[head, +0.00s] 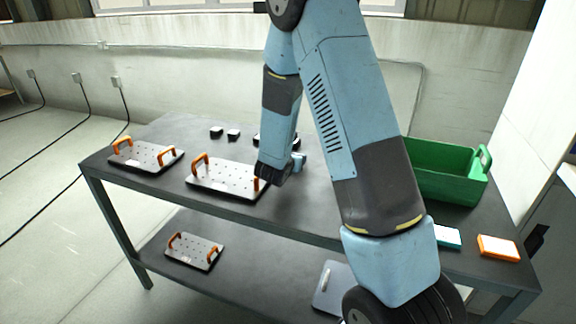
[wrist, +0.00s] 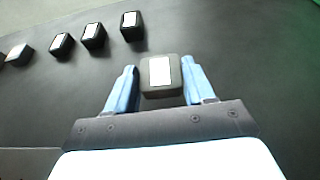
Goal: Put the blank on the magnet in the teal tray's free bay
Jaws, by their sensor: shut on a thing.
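In the wrist view my gripper (wrist: 161,82) is shut on a small dark block with a white top (wrist: 160,72), one blue finger on each side. In the head view my gripper (head: 298,161) is low over the table, right of the middle plate, and the held block is not clear there. A teal item with a pale top (head: 447,236), perhaps the teal tray, is at the table's front right, partly hidden by my arm. Its bays cannot be made out. I cannot tell which thing is the magnet.
Two drilled plates with orange handles (head: 228,179) lie on the dark table. Several small dark blocks (wrist: 94,36) stand behind. A green crate (head: 440,172) and an orange item with a pale top (head: 498,247) are at the right.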

